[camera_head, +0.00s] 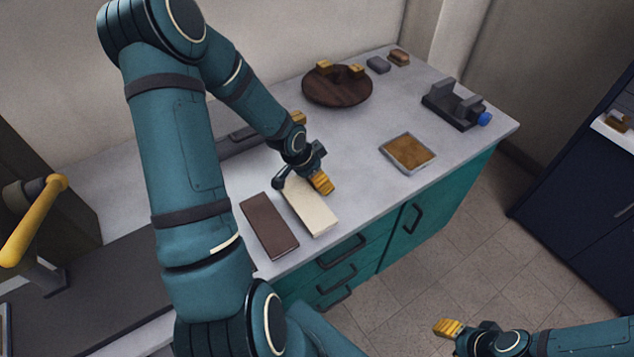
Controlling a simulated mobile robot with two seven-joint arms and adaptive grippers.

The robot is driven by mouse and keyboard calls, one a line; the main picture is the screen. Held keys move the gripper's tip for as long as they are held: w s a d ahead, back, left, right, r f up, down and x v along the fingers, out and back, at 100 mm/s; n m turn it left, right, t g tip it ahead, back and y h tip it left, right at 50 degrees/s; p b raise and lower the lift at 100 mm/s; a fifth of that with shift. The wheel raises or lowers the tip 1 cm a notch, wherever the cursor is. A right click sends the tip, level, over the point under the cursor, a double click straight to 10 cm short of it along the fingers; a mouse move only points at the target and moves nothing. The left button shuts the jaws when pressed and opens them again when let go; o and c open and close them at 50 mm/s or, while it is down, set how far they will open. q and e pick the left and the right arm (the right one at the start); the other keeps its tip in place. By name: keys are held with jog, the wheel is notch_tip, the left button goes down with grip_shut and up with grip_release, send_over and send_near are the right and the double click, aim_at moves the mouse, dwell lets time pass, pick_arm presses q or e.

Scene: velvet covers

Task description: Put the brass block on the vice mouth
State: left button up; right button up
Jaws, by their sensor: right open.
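The vice (455,107) stands at the right part of the worktop, a dark body with raised jaws, a gap between them and a blue knob. Two brass-coloured pieces, one at the left (323,67) and one at the right (355,70), sit on a dark round wooden board; I cannot tell which is the brass block. My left gripper (303,182) hangs over a cream slab; a yellow fingertip shows, but its jaws cannot be judged. My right gripper (450,328) is open, low at the bottom right, over the floor, far from the vice.
The round board (338,92) is at the back. A grey block (378,65) and a copper-brown block (399,57) lie behind it. A brown-filled tray (385,152) lies before the vice. Cream (312,212) and brown (270,227) slabs lie at the front.

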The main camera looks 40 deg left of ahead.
pick_arm(q)
jog(key=shift+w+f, duration=0.2)
jog(key=shift+f, duration=0.2)
jog(key=c, duration=1.4)
jog(key=shift+r, duration=0.1)
